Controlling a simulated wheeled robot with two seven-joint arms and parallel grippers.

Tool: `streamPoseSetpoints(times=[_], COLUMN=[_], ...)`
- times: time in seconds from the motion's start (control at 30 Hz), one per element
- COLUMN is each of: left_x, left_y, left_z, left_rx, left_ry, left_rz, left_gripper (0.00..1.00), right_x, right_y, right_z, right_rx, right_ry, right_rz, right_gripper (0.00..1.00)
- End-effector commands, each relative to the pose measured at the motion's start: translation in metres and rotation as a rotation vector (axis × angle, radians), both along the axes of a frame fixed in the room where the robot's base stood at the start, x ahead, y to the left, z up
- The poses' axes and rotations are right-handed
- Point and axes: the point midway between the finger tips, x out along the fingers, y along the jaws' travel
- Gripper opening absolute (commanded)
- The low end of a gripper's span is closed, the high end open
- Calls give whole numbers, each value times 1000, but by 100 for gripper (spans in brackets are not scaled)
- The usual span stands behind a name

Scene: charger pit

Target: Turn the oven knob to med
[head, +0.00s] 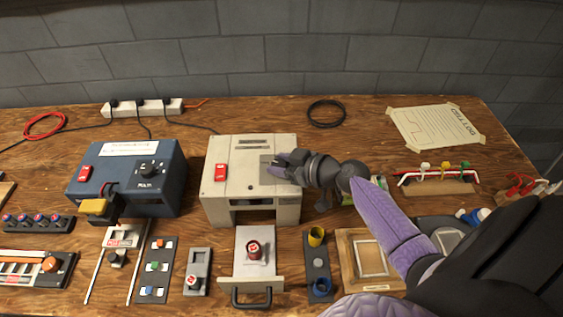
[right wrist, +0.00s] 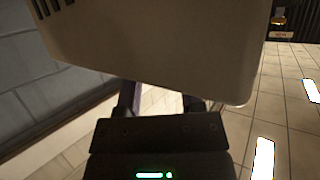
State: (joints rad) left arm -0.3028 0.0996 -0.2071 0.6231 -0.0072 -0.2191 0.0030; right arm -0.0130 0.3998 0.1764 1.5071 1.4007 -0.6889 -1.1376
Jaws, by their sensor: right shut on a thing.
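The beige box (head: 228,199), which looks like the oven, stands mid-table with a red switch (head: 221,172) and a dark plate (head: 265,163) on its upper face. My right gripper (head: 280,166) reaches in from the right to this plate, its fingers closed at the plate's right part. The oven knob is hidden by the fingers, so its setting cannot be read. In the right wrist view the beige body (right wrist: 165,45) covers the fingertips; only parts of both fingers show below its edge. My left gripper is out of view.
A blue box (head: 165,185) with a black dial stands left of the oven. A pull-out tray with a red knob (head: 254,249) and black handle (head: 251,297) lies in front. Several small panels line the front.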

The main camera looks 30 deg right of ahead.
Motion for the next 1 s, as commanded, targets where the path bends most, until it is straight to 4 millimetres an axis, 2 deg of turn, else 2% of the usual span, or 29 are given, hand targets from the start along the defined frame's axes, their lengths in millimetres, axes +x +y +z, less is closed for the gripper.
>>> streamPoseSetpoints(times=[0.17, 0.37, 0.8, 1.0], left_x=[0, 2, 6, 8], left_y=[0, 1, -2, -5], left_z=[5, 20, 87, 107], left_rx=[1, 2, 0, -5], left_ry=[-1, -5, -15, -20], left_rz=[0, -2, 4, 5], left_gripper=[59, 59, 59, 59], right_x=[0, -1, 0, 1], right_y=[1, 1, 4, 4], right_z=[1, 3, 8, 6], right_rx=[0, 2, 6, 6], right_ry=[2, 4, 1, -3], right_rz=[-34, -146, -556, -733], right_gripper=[0, 0, 0, 0])
